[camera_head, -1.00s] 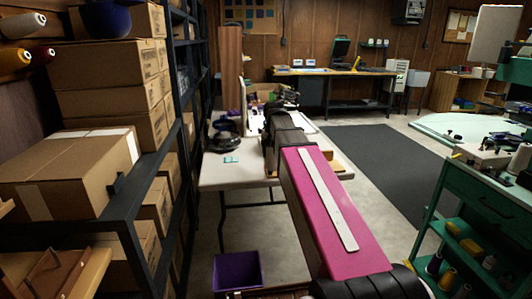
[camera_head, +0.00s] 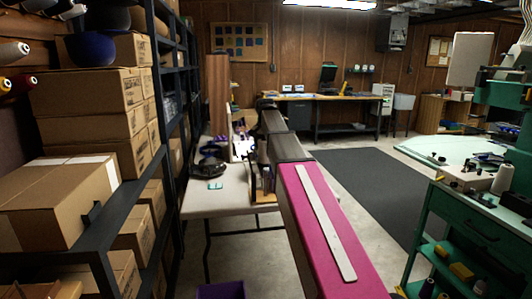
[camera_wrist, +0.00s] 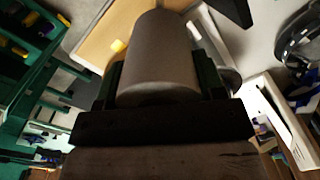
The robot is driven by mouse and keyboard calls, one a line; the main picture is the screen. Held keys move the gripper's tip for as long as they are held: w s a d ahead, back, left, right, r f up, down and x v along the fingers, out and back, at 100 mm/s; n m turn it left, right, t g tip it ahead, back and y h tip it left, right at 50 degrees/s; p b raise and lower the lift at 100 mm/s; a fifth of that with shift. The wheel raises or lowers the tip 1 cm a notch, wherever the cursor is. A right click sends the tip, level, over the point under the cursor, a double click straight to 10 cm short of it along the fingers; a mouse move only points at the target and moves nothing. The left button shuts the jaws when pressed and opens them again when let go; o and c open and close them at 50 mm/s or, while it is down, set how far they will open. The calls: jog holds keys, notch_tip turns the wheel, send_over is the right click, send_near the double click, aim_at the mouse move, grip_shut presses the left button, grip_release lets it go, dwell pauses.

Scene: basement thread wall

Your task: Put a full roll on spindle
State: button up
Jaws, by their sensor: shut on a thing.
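In the wrist view my gripper (camera_wrist: 160,72) is shut on a plain grey-brown thread roll (camera_wrist: 158,50), with a dark finger on each side of it. No bare spindle can be clearly made out.
A dark shelf rack (camera_head: 112,213) with cardboard boxes (camera_head: 62,195) stands on the left. A light table (camera_head: 225,199) is under my arm. A green cart (camera_head: 462,228) with spools and tools stands on the right. The grey floor mat (camera_head: 375,190) is clear.

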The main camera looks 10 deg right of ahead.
jog(key=shift+f, duration=5.4)
jog(key=shift+f, duration=2.55)
jog(key=o, duration=1)
jog(key=shift+o, duration=0.2)
